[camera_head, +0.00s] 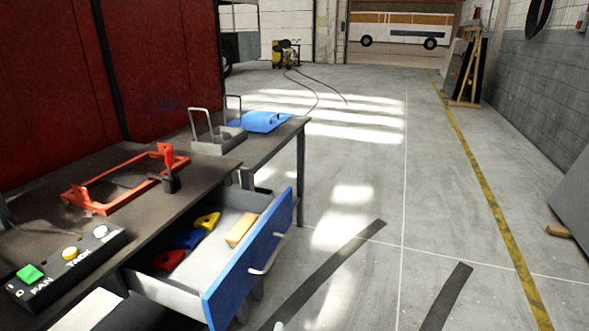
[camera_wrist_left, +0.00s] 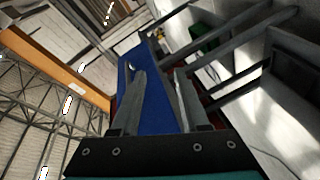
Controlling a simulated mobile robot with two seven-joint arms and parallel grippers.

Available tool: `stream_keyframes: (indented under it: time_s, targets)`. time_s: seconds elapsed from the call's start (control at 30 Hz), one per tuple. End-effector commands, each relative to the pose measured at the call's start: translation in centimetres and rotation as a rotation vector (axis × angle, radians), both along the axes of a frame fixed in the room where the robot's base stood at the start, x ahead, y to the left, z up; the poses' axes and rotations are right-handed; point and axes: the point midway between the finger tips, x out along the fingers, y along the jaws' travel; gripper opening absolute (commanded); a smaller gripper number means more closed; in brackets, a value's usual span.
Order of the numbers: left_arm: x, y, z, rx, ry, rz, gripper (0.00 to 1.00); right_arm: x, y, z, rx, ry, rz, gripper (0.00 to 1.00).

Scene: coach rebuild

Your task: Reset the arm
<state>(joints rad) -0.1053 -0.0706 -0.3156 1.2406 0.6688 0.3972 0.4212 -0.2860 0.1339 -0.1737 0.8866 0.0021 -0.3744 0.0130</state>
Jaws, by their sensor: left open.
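My left gripper (camera_wrist_left: 160,78) shows in the left wrist view with its two grey fingers apart and nothing between them. Behind the fingers is a blue panel (camera_wrist_left: 158,105); I cannot tell for certain whether it is the drawer front. In the head view neither gripper can be made out. My right gripper is in neither view.
The grey workbench (camera_head: 190,205) has an open drawer with a blue front (camera_head: 250,262), holding red, blue, yellow and tan pieces. Floor at right is mostly clear.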

Motion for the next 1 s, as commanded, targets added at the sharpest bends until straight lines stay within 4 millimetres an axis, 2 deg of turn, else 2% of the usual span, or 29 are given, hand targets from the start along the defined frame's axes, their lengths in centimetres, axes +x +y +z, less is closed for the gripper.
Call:
stream_keyframes:
  time_s: [0.03,0.1,0.17,0.2,0.27,0.3,0.43,0.5,0.6,0.7,0.83,1.0]
  targets:
    - [-1.7,0.6,-3.5,0.116,0.086,-0.053,0.45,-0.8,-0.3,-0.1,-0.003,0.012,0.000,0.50]
    - [-4.4,1.5,-8.1,0.270,0.203,-0.136,0.45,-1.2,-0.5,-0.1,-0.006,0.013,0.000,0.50]
    - [-7.0,2.6,-11.8,0.395,0.301,-0.209,0.45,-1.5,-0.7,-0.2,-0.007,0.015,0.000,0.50]
    - [-8.9,3.5,-14.1,0.473,0.365,-0.260,0.45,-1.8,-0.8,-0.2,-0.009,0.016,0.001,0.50]
    - [-12.0,5.0,-17.2,0.582,0.461,-0.335,0.45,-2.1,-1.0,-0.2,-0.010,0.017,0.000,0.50]
    - [-14.2,6.2,-19.1,0.650,0.524,-0.385,0.45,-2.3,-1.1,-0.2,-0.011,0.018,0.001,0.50]
    - [-21.7,10.3,-24.1,0.846,0.725,-0.557,0.45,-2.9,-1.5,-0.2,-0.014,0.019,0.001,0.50]
    - [-25.4,12.5,-25.9,0.930,0.818,-0.643,0.45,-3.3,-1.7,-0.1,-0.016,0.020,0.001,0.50]
    - [-30.0,15.2,-27.4,1.019,0.928,-0.746,0.45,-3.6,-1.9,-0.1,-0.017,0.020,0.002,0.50]
    - [-33.1,17.2,-28.1,1.075,1.001,-0.820,0.45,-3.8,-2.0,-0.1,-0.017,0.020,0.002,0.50]
    - [-34.9,18.3,-28.5,1.107,1.044,-0.865,0.45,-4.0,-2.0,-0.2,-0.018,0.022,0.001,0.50]
    - [-35.1,18.4,-28.5,1.110,1.048,-0.871,0.45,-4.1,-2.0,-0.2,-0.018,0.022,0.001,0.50]
